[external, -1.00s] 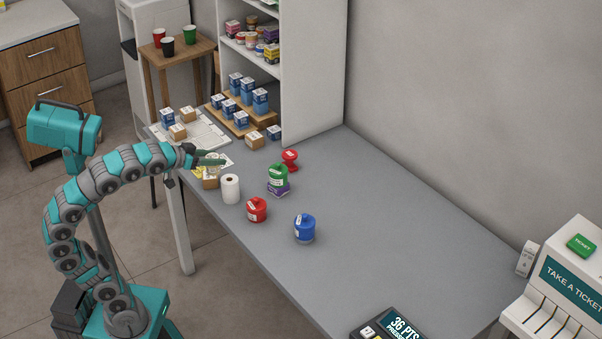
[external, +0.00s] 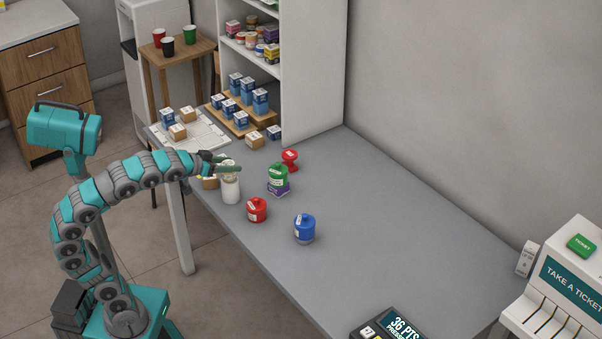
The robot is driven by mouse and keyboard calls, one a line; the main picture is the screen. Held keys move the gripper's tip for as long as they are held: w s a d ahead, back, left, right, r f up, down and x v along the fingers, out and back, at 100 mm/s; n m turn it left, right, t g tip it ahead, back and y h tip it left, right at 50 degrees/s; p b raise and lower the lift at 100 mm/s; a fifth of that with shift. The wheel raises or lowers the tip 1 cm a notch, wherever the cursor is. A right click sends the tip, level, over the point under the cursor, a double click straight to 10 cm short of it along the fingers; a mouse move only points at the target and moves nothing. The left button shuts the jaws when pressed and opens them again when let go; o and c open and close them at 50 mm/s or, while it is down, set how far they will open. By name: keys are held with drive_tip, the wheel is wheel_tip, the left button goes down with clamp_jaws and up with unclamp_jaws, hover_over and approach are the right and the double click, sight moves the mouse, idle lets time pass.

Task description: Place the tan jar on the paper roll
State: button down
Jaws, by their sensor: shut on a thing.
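The white paper roll (external: 231,191) stands upright near the table's left edge. My gripper (external: 228,167) is right above its top, fingers pointing right. It is shut on a small pale thing, seemingly the tan jar (external: 230,175), mostly hidden by the fingers. I cannot tell whether the jar touches the roll.
A tan box (external: 209,182) sits just left of the roll. A green jar (external: 278,173) on a purple box (external: 278,190), a red jar (external: 257,211) and a blue jar (external: 304,228) stand to the right.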

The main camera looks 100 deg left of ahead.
drive_tip(key=shift+f, duration=0.1)
drive_tip(key=shift+c, duration=1.3)
unclamp_jaws()
drive_tip(key=shift+r, duration=0.2)
drive_tip(key=v, duration=1.2)
drive_tip(key=shift+f, duration=0.1)
